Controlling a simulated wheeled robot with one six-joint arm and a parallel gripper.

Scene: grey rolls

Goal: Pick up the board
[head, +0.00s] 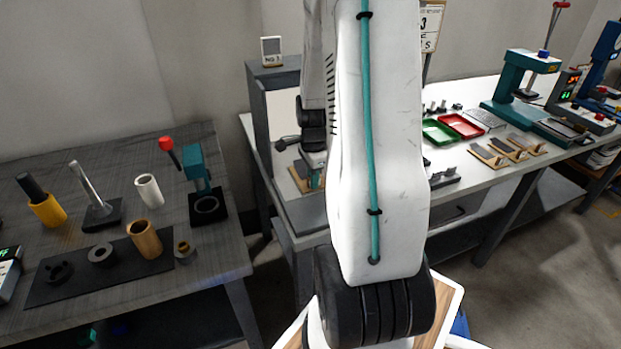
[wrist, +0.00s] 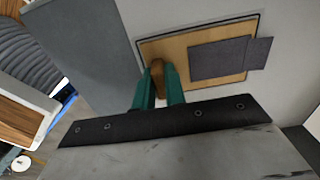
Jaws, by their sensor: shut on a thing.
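The board (wrist: 178,50) is a tan rectangle with a dark edge, a dark grey sheet (wrist: 222,59) on its face and a brown knob at its near left side. My gripper (wrist: 157,88) has teal fingers shut on that knob. A dark grey strip of the sheet sticks out past the board's right edge. In the head view the board (head: 299,180) shows as a small tan piece inside the grey booth, with my gripper (head: 317,178) at it. My arm hides much of it. I cannot tell whether it touches the surface below.
The grey booth (head: 272,78) has side walls close around my gripper. Several similar small boards (head: 489,155) lie on the white bench to the right, near a green tray (head: 438,132) and a red tray (head: 461,126). A dark table (head: 100,150) at left holds cylinders and a press.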

